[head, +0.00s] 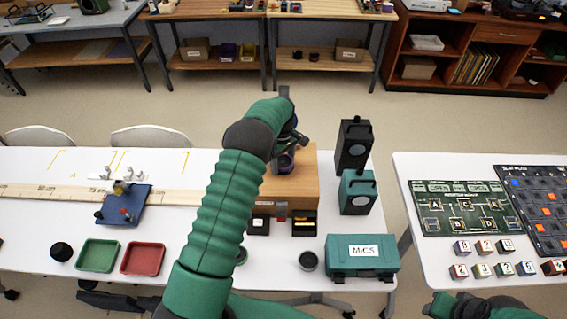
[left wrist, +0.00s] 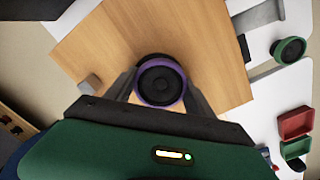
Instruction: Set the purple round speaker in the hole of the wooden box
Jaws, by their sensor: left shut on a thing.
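The purple round speaker (left wrist: 162,82) has a dark cone and a purple rim. In the left wrist view it sits between the fingers of my left gripper (left wrist: 160,92), which is shut on it. In the head view the speaker (head: 286,162) shows partly behind my left arm, over the wooden box (head: 303,186). The box's plain top fills much of the left wrist view. The hole is hidden, and I cannot tell whether the speaker touches the box. My right gripper's fingers are not in view.
Black (head: 353,145) and green (head: 357,192) speaker cabinets stand right of the box. A green MICS case (head: 362,256) lies in front. Green (head: 98,256) and red (head: 143,259) trays and a blue stand (head: 124,206) are at left. A gap separates the right table.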

